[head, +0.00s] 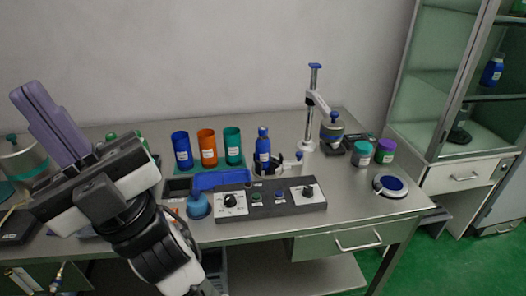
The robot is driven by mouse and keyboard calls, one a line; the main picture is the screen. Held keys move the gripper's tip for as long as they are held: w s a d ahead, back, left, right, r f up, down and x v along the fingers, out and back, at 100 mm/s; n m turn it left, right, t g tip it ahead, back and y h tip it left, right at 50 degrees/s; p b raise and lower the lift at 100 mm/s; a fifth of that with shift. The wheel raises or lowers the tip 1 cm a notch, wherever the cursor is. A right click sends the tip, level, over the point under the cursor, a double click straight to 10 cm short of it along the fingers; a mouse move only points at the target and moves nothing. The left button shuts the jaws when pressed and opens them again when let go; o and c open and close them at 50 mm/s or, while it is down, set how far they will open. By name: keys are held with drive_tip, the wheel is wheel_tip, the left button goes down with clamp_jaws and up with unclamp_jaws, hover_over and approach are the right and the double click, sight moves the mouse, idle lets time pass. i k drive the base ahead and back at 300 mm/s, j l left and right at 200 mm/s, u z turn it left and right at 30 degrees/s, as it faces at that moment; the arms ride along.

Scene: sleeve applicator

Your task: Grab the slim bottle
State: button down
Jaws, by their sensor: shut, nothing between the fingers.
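A slim blue bottle (263,145) with a blue cap and a pale label stands upright at the middle of the steel table, behind the control panel. A small holder or clamp (288,165) is close beside its lower right; I cannot tell whether they touch. My gripper (36,95) is raised at the far left, in front of the table, well apart from the bottle. Its purple fingers are together, pointing up and left, with nothing between them.
Blue, orange and teal cups (207,148) stand left of the bottle. A dark control panel (257,200) with knobs lies in front. A tall stand (312,105) rises to the right. Jars (362,152) and a round blue dish (390,186) sit farther right, beside a glass cabinet (470,90).

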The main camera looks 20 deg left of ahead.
sight(262, 143)
drive_tip(key=i+l, duration=0.5)
drive_tip(key=l, duration=0.25)
drive_tip(key=i+l+u, duration=0.2)
drive_tip(key=l, duration=0.35)
drive_tip(key=i+l+u, duration=0.1)
drive_tip(key=i+l, duration=0.15)
drive_tip(key=i+j+u, duration=0.15)
drive_tip(key=i+u, duration=0.15)
drive_tip(key=u, duration=0.15)
drive_tip(key=i+u, duration=0.3)
drive_tip(key=u, duration=0.15)
drive_tip(key=i, duration=0.35)
